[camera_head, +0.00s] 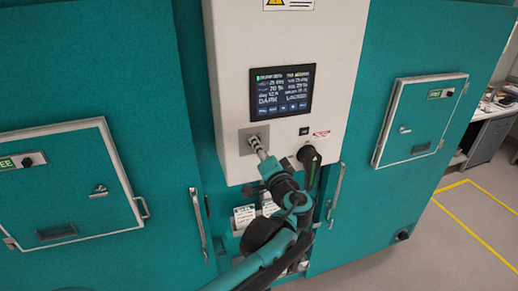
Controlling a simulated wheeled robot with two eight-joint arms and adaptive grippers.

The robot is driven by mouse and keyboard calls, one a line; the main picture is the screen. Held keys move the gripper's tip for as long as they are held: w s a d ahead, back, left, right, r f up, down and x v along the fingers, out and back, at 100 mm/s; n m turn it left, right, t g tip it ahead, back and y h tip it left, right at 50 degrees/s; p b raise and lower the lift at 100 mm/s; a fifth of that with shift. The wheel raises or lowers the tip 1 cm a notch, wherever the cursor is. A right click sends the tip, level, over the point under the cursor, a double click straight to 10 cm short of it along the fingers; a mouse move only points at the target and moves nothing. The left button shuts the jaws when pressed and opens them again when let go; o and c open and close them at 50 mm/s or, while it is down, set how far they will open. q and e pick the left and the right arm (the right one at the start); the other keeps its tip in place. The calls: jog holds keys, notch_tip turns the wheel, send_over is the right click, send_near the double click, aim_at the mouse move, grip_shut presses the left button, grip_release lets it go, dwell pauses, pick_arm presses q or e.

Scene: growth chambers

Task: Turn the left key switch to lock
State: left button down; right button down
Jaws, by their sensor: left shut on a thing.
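The left key switch sits on a grey square plate (244,141) at the lower left of the white control panel (232,70). My left gripper (257,145) reaches up to this plate from below, and its narrow fingers are shut on the key switch. The fingers hide most of the switch, so I cannot tell which way it is turned. My right gripper is not in view.
A dark display (282,91) with small text is above the switch. A black knob (306,153) is right of it. Teal doors with hatches (72,185) (420,118) and upright handles (199,222) flank the panel. Floor with yellow lines (484,240) is clear at right.

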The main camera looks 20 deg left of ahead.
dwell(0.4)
pick_arm(q)
jog(key=c, duration=1.3)
grip_release()
jog(key=v, duration=1.2)
jog(key=shift+a+f, duration=0.1)
